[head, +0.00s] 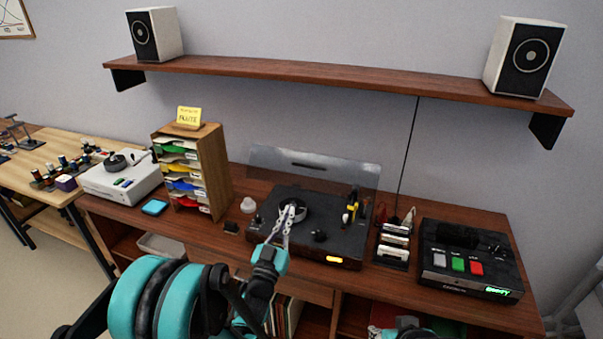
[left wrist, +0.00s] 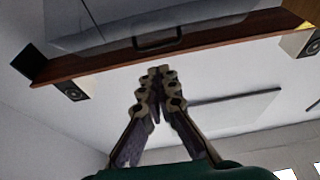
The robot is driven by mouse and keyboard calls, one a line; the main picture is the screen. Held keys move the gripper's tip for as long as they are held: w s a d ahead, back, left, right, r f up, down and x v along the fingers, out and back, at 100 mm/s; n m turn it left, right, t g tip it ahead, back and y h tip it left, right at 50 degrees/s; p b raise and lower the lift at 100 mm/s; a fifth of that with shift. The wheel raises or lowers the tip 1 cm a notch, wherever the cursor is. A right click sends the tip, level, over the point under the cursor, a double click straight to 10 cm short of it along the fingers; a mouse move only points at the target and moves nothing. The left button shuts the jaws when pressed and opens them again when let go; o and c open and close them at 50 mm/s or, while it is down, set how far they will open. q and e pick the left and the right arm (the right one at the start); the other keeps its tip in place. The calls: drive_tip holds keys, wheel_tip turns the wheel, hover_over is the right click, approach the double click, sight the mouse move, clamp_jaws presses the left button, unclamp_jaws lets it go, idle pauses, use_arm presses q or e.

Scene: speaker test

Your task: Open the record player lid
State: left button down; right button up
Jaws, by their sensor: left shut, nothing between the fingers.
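The record player (head: 338,228) is a dark box on the wooden desk, with a round platter near its middle. Its see-through lid (head: 350,174) stands raised at the back, close to upright, with a dark handle slot in it. The lid and its dark handle also show in the left wrist view (left wrist: 95,22). My left gripper (head: 291,206) is in front of the lid, over the platter in the picture, and looks apart from the lid. Its fingers (left wrist: 160,75) are together and hold nothing.
A shelf (head: 330,75) with two speakers (head: 154,34) (head: 523,57) hangs above. A paper sorter (head: 213,165) stands left of the player. A small rack (head: 392,243) and a black device with coloured buttons (head: 470,260) stand right. A white device (head: 120,178) is far left.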

sight(306, 167)
use_arm(q)
drive_tip(key=b+x, duration=0.2)
drive_tip(key=x, duration=1.1)
drive_tip(key=shift+w+r, duration=0.2)
drive_tip(key=shift+w, duration=0.1)
use_arm(e)
wheel_tip(306, 167, down, 2)
drive_tip(key=shift+s+a+f, duration=0.1)
use_arm(q)
drive_tip(key=shift+d+r, duration=0.1)
drive_tip(key=shift+d, duration=0.05)
